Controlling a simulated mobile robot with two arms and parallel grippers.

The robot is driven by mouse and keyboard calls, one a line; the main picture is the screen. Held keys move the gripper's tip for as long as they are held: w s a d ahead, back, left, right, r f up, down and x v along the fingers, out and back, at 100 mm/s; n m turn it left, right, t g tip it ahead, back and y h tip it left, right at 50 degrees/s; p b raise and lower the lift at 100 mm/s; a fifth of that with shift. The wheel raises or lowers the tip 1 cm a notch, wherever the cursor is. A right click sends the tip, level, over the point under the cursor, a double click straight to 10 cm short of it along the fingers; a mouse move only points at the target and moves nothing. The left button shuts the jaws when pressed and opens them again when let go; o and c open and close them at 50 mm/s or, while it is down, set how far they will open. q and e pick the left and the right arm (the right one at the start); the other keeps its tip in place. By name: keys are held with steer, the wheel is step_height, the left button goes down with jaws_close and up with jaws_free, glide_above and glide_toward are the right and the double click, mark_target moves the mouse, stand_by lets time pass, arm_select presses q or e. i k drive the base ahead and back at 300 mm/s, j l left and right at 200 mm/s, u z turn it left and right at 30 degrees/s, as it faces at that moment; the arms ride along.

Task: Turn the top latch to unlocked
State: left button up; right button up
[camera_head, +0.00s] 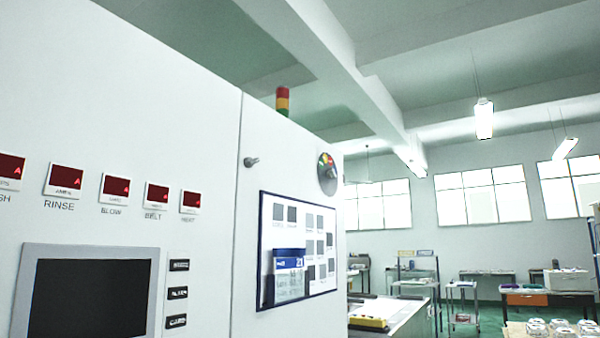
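A small grey metal latch or knob (251,161) sticks out of the tall white cabinet (195,140), just right of a vertical door seam. It looks like the top latch, but its locked or unlocked position cannot be read at this size. A round dark dial (327,173) with coloured segments sits further right on the same face, near the cabinet's edge. Neither of my grippers shows in the head view, and nothing touches the latch.
Several red displays (66,181) and a dark screen (90,298) are on the left panel. A blue-framed board (297,250) hangs below the latch. A signal light (283,101) stands on top. A bench with a yellow item (369,323) stands right of the cabinet.

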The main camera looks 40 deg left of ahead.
mark_target(249, 162)
steer(key=i, duration=2.55)
steer(key=i+u, duration=0.15)
steer(key=u, duration=0.35)
steer(key=i+l+u, duration=0.1)
steer(key=u, duration=0.4)
steer(key=i+l+u, duration=0.15)
steer(key=u, duration=0.3)
steer(key=i+l+u, duration=0.15)
steer(key=u, duration=0.35)
